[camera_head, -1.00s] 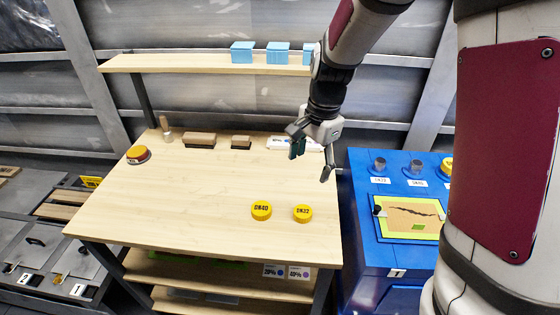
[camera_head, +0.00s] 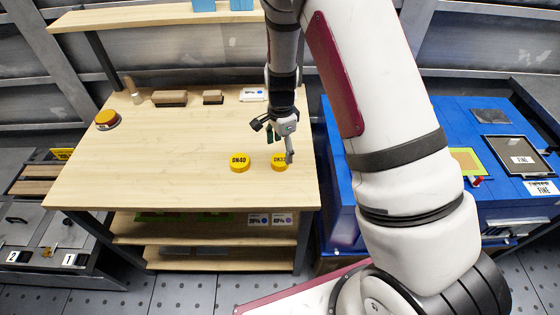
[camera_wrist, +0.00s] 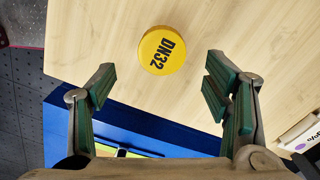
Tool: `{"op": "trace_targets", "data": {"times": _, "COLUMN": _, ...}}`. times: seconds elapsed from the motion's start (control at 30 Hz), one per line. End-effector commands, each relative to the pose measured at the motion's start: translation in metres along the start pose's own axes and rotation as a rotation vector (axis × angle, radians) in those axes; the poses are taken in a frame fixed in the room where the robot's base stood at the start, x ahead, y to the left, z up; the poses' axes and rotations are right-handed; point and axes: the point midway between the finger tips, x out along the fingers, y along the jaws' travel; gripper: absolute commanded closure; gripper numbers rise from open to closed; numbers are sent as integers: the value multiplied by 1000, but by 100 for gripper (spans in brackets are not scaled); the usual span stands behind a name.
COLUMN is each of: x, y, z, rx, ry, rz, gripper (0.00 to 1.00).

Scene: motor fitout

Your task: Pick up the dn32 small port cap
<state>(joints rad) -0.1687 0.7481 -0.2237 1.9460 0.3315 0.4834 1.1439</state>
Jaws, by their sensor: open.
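The small yellow DN32 port cap (camera_head: 279,163) lies flat on the wooden table, label up. In the wrist view the DN32 cap (camera_wrist: 162,50) is ahead of my fingertips, between their lines and apart from both. My gripper (camera_head: 280,145) is open and empty, just above and beside the cap in the head view, with one finger partly covering it. In the wrist view both green-padded fingers of my gripper (camera_wrist: 158,80) are spread wide. A larger yellow DN40 cap (camera_head: 240,162) lies to the left of the DN32 cap.
The wooden table (camera_head: 160,190) is mostly clear. A red-and-yellow button (camera_head: 107,119) and brushes (camera_head: 169,97) are at its back and left. A blue cabinet (camera_head: 338,190) stands close on the right, and a shelf (camera_head: 150,17) overhangs the back.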

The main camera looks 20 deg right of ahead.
Motion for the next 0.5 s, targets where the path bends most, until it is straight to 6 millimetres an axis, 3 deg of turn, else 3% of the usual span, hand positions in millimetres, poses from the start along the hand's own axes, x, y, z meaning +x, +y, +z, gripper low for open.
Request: {"op": "trace_targets", "data": {"times": 0.5, "x": 52, "y": -2, "z": 2, "rx": 0, "ry": 0, "rz": 1, "gripper": 30}}
